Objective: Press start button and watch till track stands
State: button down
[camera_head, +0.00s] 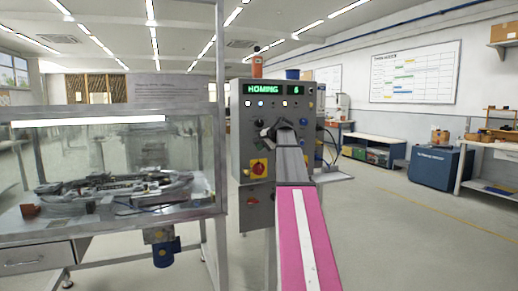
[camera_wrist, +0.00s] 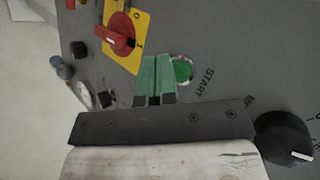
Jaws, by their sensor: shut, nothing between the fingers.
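The grey control panel (camera_head: 240,142) stands ahead, its green display (camera_head: 268,89) reading HOMING with a digit that looks like 6. In the wrist view the green START button (camera_wrist: 183,70) sits on the panel face, just right of my gripper (camera_wrist: 154,60). My gripper's green fingertips are shut with nothing between them. They partly overlap the button's left edge in the picture; I cannot tell whether they touch the panel. In the head view my arm hides the button. The ring track (camera_head: 110,188) lies inside a glass-walled enclosure at the left.
A red rotary switch (camera_wrist: 120,36) on a yellow plate is left of my fingertips, and a black knob (camera_wrist: 285,138) is at the lower right. An orange beacon (camera_head: 257,66) tops the panel. The floor (camera_head: 390,225) to the right is clear, before benches and a blue cabinet (camera_head: 440,173).

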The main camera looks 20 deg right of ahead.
jog(key=shift+s, duration=0.15)
jog(key=s, duration=0.4)
jog(key=shift+s, duration=0.4)
jog(key=shift+d, duration=0.1)
dwell(0.4)
jog(key=s+a+f+n+g, duration=0.1)
jog(key=s+a+f+g, duration=0.3)
jog(key=f, duration=0.6)
jog(key=s+a+f+n+t+h, duration=0.15)
jog(key=a+f, duration=0.35)
jog(key=f, duration=0.6)
jog(key=s+a+f+n+g, duration=0.2)
jog(key=a+f, duration=0.3)
jog(key=f, duration=0.5)
jog(key=s+a+f+n+g+h, duration=0.1)
jog(key=s+a+f+n+g, duration=0.1)
jog(key=s+f, duration=0.7)
jog(key=s+a+f+n+g+h, duration=0.1)
jog(key=s+a+f+n+g, duration=0.1)
jog(key=s+a+f+n, duration=0.2)
jog(key=s+a+f, duration=0.3)
jog(key=s+f, duration=0.3)
jog(key=f, duration=0.2)
jog(key=shift+s+a+h, duration=0.2)
jog(key=shift+s+h, duration=0.05)
jog(key=shift+h, duration=0.1)
jog(key=c, duration=1.8)
grip_release()
jog(key=shift+f, duration=0.1)
